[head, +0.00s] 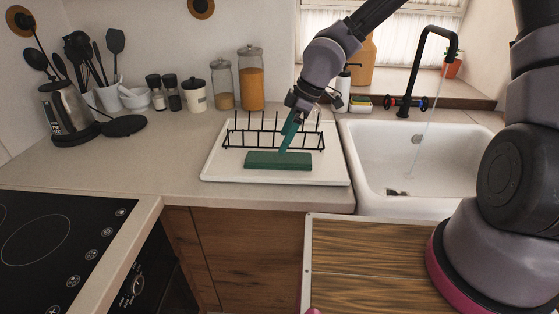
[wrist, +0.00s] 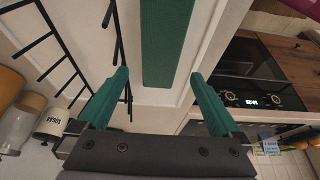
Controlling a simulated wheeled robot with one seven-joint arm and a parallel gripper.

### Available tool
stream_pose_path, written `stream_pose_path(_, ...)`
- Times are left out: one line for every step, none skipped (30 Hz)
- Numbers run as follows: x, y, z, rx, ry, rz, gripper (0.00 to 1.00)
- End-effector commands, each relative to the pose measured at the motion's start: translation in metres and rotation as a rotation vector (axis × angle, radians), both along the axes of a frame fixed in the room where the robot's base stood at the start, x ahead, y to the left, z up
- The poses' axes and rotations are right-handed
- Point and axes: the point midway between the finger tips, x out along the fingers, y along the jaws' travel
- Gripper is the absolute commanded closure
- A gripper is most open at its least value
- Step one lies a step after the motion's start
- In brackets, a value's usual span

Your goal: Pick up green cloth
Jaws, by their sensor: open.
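The green cloth (head: 278,160) is a flat, folded dark green rectangle. It lies on the white draining tray (head: 222,170), in front of the black dish rack. In the wrist view the cloth (wrist: 166,45) runs up the middle of the picture, beyond my fingers. My gripper (head: 286,148) has green fingers and is just above the cloth in the head view. In the wrist view my gripper (wrist: 158,78) is open, with the cloth lying between the lines of its two fingers. Nothing is held. I cannot tell whether a fingertip touches the cloth.
The black wire dish rack (head: 240,138) stands right behind the cloth, close to my fingers; its prongs also show in the wrist view (wrist: 62,62). The white sink (head: 420,165) and black tap (head: 415,75) are to the right. Jars (head: 251,82) stand behind.

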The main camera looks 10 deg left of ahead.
Motion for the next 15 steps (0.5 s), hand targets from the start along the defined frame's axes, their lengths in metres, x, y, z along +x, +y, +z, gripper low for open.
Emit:
stream_pose_path(-0.001, 0.003, -0.005, 0.000, 0.001, 0.004, 0.00)
stream_pose_path(-0.001, 0.004, -0.008, 0.000, 0.001, 0.003, 0.00)
stream_pose_path(-0.001, 0.004, -0.010, -0.001, 0.001, 0.000, 0.00)
stream_pose_path(-0.001, 0.005, -0.011, -0.001, 0.001, 0.000, 0.00)
stream_pose_path(-0.001, 0.005, -0.013, -0.001, 0.000, 0.001, 0.00)
stream_pose_path(-0.001, 0.007, -0.016, 0.000, 0.001, 0.001, 0.00)
stream_pose_path(-0.001, 0.008, -0.018, -0.001, 0.000, 0.002, 0.00)
stream_pose_path(-0.001, 0.009, -0.022, -0.001, 0.001, 0.002, 0.00)
stream_pose_path(-0.002, 0.011, -0.028, -0.001, 0.002, 0.004, 0.00)
stream_pose_path(-0.002, 0.013, -0.032, -0.002, 0.002, 0.002, 0.00)
stream_pose_path(-0.002, 0.015, -0.037, -0.001, 0.002, 0.004, 0.00)
stream_pose_path(-0.003, 0.017, -0.043, -0.002, 0.002, 0.004, 0.00)
stream_pose_path(-0.002, 0.019, -0.047, -0.002, 0.001, 0.002, 0.00)
stream_pose_path(-0.003, 0.021, -0.050, -0.002, 0.001, 0.003, 0.00)
stream_pose_path(-0.002, 0.022, -0.054, -0.001, 0.001, 0.002, 0.00)
